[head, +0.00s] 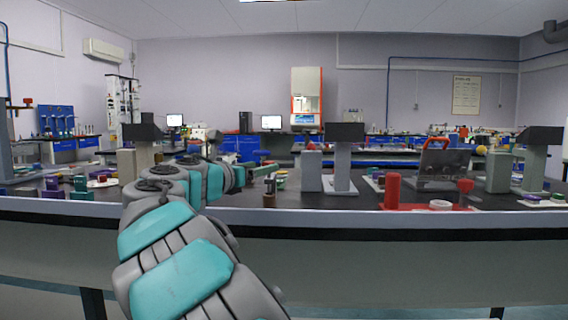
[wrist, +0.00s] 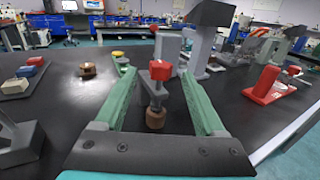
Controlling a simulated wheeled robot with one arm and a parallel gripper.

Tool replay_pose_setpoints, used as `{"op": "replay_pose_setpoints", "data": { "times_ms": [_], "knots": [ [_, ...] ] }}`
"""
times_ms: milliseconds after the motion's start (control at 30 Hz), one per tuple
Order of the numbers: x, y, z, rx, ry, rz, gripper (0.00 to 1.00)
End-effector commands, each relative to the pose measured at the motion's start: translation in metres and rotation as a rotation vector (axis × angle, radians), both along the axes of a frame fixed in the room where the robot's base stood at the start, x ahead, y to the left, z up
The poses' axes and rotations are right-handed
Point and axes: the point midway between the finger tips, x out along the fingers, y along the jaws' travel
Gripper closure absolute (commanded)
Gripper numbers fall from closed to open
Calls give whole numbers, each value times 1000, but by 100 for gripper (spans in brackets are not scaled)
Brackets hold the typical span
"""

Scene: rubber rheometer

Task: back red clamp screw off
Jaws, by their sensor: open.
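A red clamp screw head (wrist: 160,70) sits on a grey stem in the wrist view. A brown round piece (wrist: 155,118) is below it. My gripper (wrist: 156,74) is open, its two green fingers lying on either side of the red head with a gap at each side. I cannot tell whether the fingertips are level with it. In the head view my gripper (head: 264,171) is small, over the bench, and the screw between the fingers is not clear.
Grey instrument stands (head: 340,172) rise behind the bench edge. A red device (wrist: 268,86) stands right in the wrist view. A tray of coloured blocks (wrist: 25,75) and a brown piece (wrist: 88,69) lie left.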

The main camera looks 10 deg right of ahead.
Motion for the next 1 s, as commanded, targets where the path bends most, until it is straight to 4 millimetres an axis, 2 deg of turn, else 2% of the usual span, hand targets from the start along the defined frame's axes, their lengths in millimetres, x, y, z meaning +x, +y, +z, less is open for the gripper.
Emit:
{"op": "replay_pose_setpoints", "data": {
  "times_ms": [533,933,1000],
  "knots": [
    [50,-48,-1,1,1,-2,28],
    [55,-54,0,1,0,-2,28],
    [55,-54,0,1,0,-2,36]
  ]
}}
